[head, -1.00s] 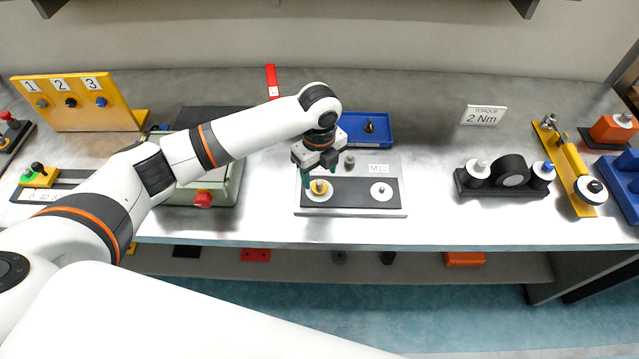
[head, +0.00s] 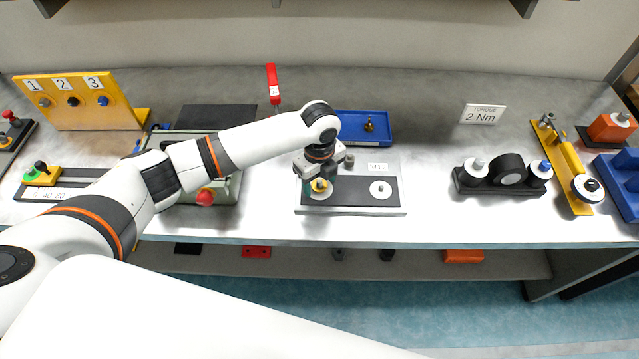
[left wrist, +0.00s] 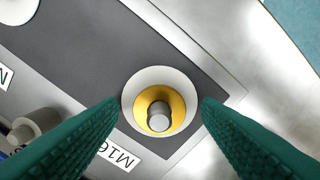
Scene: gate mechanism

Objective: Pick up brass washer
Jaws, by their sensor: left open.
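The brass washer (left wrist: 151,98) is a yellow ring around a grey peg, on a white disc (left wrist: 131,94) of the dark plate. In the head view the washer (head: 319,186) shows at the plate's left disc, partly hidden by my gripper. My left gripper (left wrist: 160,104) is open, with one green finger on each side of the white disc in the left wrist view. In the head view my left gripper (head: 318,184) is just over the washer. Whether the fingers touch anything is not clear. My right gripper is not in view.
The plate (head: 350,211) has a second white disc (head: 380,189) at right and a grey post (head: 349,160) behind. A blue tray (head: 383,140) stands behind it. A grey box with a red knob (head: 204,198) is at left. The bench to the right is clear up to the black roller stand (head: 500,188).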

